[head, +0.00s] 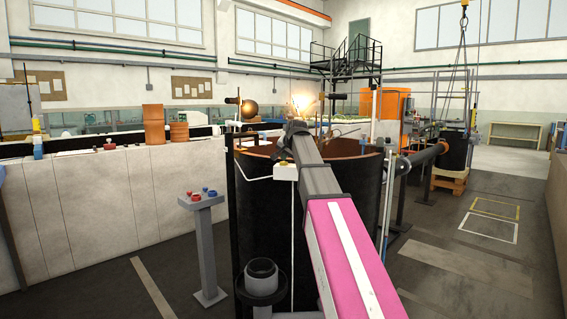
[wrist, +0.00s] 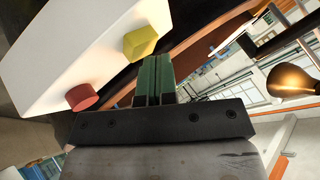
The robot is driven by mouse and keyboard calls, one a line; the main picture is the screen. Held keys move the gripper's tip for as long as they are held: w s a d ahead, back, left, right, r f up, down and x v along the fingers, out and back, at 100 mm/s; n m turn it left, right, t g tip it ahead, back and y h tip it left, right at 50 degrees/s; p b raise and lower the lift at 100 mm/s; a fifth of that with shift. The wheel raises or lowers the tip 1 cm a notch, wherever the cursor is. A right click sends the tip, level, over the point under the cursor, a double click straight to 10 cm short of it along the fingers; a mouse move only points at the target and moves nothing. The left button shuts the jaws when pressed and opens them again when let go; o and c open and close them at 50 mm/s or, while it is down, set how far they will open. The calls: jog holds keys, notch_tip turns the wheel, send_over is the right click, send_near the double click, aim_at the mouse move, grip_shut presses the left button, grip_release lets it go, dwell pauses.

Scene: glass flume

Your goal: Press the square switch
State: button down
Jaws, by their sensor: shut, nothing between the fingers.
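A white switch box (wrist: 80,45) fills the upper left of the wrist view. It carries a yellow square switch (wrist: 142,40) and a red round button (wrist: 82,97). In the head view the white box (head: 285,173) sits at the rim of the large dark tank, with a bit of yellow on top. My gripper (wrist: 153,60) is shut and empty, its green fingers side by side. The fingertips are right beside the yellow square switch in the wrist view; I cannot tell whether they touch it. In the head view my arm hides most of the gripper.
The large dark tank (head: 255,225) with a brown rim stands directly ahead. A grey pedestal (head: 205,245) with red and blue knobs stands to its left. A glowing brass lamp shade (wrist: 291,82) is at the right of the wrist view. Floor on the right (head: 475,270) is clear.

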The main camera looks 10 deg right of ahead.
jog(key=shift+r, duration=3.05)
jog(key=shift+s, duration=0.1)
dwell(0.4)
